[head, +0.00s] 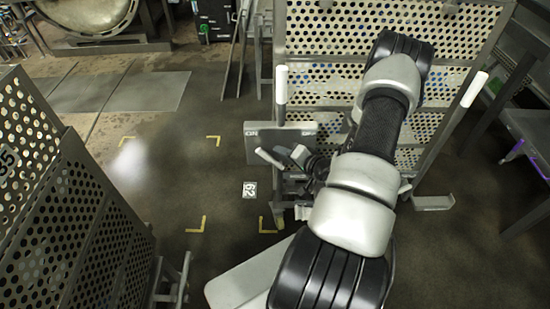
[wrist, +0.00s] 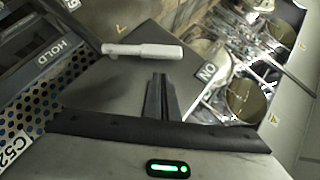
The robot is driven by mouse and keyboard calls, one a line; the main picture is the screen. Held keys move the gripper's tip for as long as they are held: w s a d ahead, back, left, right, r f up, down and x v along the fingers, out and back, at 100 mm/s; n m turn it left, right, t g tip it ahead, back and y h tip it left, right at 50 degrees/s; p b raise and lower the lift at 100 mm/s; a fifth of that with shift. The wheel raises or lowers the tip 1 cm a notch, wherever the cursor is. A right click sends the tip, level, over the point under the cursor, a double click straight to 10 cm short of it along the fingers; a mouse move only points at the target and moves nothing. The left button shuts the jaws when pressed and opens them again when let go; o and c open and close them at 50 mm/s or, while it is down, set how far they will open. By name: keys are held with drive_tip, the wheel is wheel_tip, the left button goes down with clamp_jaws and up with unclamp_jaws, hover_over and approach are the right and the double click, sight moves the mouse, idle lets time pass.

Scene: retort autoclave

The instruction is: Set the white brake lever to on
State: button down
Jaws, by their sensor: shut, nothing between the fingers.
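The white brake lever (wrist: 143,50) lies across the upper middle of the wrist view, just beyond my gripper's fingertips. My gripper (wrist: 159,77) is shut and empty, with a small visible gap between it and the lever. An ON label (wrist: 207,71) sits to the right of the fingers. My gripper is hard to make out there, close to the plate. Whether the lever is set on cannot be told.
The perforated cart (head: 390,30) with white upright handles (head: 281,85) stands behind my arm. Another perforated cart (head: 70,210) fills the lower left. Yellow corner marks (head: 197,225) lie on open floor between them. A metal table (head: 525,125) is at the right.

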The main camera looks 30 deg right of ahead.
drive_tip(key=r+v, duration=0.1)
drive_tip(key=v, duration=0.9)
drive_tip(key=shift+b, duration=0.3)
